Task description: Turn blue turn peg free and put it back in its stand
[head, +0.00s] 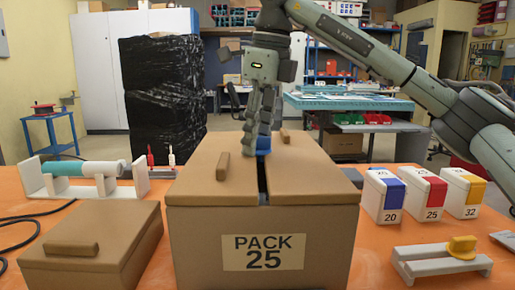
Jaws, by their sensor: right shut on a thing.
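My right gripper (257,146) comes down from above, pointing at the box top, and is shut on the blue turn peg. Its fingers hide most of the peg, and how deep the peg sits in the slot cannot be seen. A low grey stand (418,268) at the front right holds a yellow peg (462,246). My left gripper is not in view.
Small white boxes with a blue (383,200), a red (428,198) and a yellow label (464,195) stand right of the large box. A smaller brown box (120,262) and a white rack (36,182) with a teal cylinder (80,168) are on the left.

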